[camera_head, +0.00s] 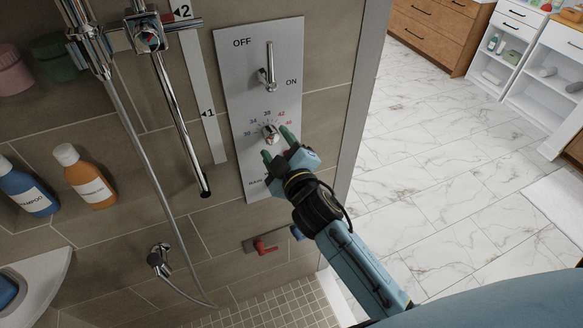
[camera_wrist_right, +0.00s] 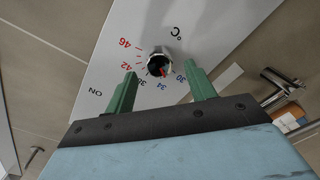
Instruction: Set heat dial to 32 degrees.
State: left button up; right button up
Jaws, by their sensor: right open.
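The heat dial (camera_head: 270,132) is a small round chrome knob on a grey metal panel (camera_head: 246,110), with numbers from 30 to 46 in an arc around it. In the right wrist view the dial (camera_wrist_right: 158,62) sits between the fingertips, and a small red mark on it faces roughly towards 34; its exact setting is too small to tell. My right gripper (camera_head: 278,144) is open, its green fingers apart on either side of the dial. In the wrist view the gripper (camera_wrist_right: 160,72) shows no clear contact with it. My left gripper is out of view.
A chrome lever (camera_head: 268,72) marked OFF and ON stands above the dial. A shower rail (camera_head: 178,120) and hose (camera_head: 140,135) hang left of the panel. A red handle (camera_head: 265,248) is below. Bottles (camera_head: 84,177) stand at the left. Marble floor (camera_head: 440,170) lies open at right.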

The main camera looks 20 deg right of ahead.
jog(key=s+b, duration=0.1)
jog(key=s, duration=1)
jog(key=shift+s+d+r+b, duration=0.15)
jog(key=shift+d+r+b, duration=0.05)
jog(key=shift+d+b, duration=0.1)
jog(key=shift+f, duration=0.1)
jog(key=s+d+f+m+g+b, duration=0.1)
jog(key=s+f+g+b, duration=0.15)
jog(key=f, duration=1.15)
jog(key=s+f+m+g+b, duration=0.1)
jog(key=s+f+g+b, duration=0.2)
jog(key=f, duration=1)
jog(key=s+d+f+m+g+b, duration=0.1)
jog(key=s+f+g, duration=0.25)
jog(key=f, duration=1.05)
jog(key=s+d+f+m+g+b, duration=0.2)
jog(key=s+d+f+g, duration=0.1)
jog(key=s+f, duration=0.8)
jog(key=s+d+f+m+g+h+b, duration=0.1)
jog(key=s+d+f+m+g+b, duration=0.1)
jog(key=s+f, duration=0.9)
jog(key=s+d+m+g, duration=0.1)
jog(key=s+d+g, duration=0.1)
jog(key=s, duration=0.4)
jog(key=shift+f+g+b, duration=0.2)
jog(key=shift+g+b, duration=0.1)
jog(key=shift+w, duration=0.15)
